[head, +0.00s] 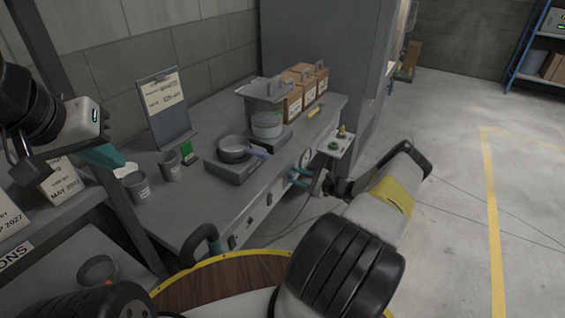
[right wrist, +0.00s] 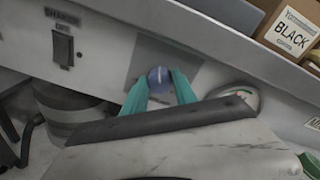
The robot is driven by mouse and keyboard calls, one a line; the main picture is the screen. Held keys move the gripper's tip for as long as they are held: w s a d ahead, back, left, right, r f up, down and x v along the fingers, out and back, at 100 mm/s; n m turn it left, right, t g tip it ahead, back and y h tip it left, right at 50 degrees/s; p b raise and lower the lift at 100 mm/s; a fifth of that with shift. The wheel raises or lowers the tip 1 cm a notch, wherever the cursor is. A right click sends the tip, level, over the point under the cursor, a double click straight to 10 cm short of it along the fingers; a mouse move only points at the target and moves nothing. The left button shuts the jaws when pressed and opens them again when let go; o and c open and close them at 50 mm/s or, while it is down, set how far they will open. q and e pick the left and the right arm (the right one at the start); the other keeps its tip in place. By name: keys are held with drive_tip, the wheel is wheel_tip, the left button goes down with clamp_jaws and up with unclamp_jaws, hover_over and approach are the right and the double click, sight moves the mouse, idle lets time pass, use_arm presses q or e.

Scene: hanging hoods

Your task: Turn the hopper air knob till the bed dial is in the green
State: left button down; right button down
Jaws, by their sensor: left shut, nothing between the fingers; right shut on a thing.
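The hopper air knob is a small blue round knob (right wrist: 158,77) with a pale line across its face, on a grey plate on the bench's front panel. My right gripper (right wrist: 160,88) has its teal fingers on either side of the knob, shut on it. In the head view this gripper (head: 297,179) is at the bench front. A round dial (right wrist: 240,97) sits right of the knob, partly hidden by my gripper; in the head view the dial (head: 306,158) is small. I cannot read its needle or green zone. My left gripper (head: 104,156) is shut and empty near the shelf.
A black switch (right wrist: 63,47) is left of the knob. On the bench (head: 200,203) stand grey cups (head: 137,186), a pan (head: 233,150), a pot (head: 267,124) and brown boxes (head: 292,102). A clipboard (head: 165,105) leans at the back. The floor at right is clear.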

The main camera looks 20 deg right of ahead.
drive_tip(key=shift+d, duration=0.1)
drive_tip(key=c, duration=1)
unclamp_jaws()
drive_tip(key=v, duration=0.7)
drive_tip(key=shift+s+d, duration=0.25)
drive_tip(key=shift+s, duration=0.05)
